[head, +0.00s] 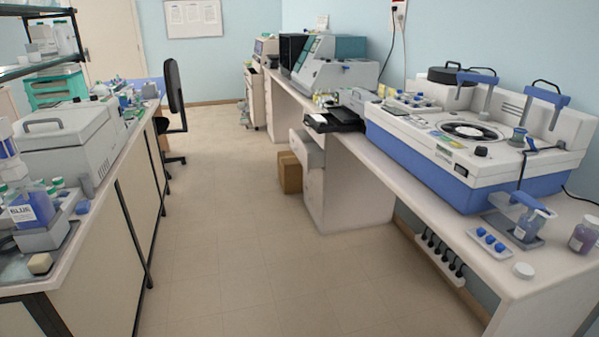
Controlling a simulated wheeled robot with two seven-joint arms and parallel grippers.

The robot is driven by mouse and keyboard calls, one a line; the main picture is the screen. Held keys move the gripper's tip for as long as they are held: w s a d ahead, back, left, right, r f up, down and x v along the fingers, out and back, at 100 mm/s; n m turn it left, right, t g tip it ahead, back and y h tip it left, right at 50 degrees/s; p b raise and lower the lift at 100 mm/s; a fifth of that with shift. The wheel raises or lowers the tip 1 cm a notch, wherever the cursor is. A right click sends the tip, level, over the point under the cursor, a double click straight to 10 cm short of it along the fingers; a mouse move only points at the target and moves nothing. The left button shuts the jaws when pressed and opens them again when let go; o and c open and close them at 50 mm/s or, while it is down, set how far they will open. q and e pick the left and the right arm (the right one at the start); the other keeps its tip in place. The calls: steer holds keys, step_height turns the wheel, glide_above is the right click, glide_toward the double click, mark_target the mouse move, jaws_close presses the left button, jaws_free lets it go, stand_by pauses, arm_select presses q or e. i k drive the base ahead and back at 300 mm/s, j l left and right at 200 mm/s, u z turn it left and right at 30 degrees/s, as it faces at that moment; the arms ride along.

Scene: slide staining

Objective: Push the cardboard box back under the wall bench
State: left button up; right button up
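The cardboard box (290,172) is brown and stands on the floor, just beyond the white drawer unit of the wall bench. Part of it juts into the aisle, and its right side is hidden behind the drawer unit. The wall bench (477,239) is a long white worktop along the right wall, with open space under parts of it. Neither of my grippers shows in the head view, so the box stands free of them.
The aisle floor (225,240) is clear up to the box. A lab bench (105,240) with equipment lines the left side. A black office chair (174,100) stands at its far end. The drawer unit (313,190) and a power strip (440,258) are under the wall bench.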

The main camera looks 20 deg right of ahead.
mark_target(290, 170)
steer(key=i+j, duration=0.1)
steer(key=i, duration=1.3)
steer(key=i+j, duration=0.1)
steer(key=i, duration=1.35)
steer(key=i+j, duration=0.1)
steer(key=i, duration=1.3)
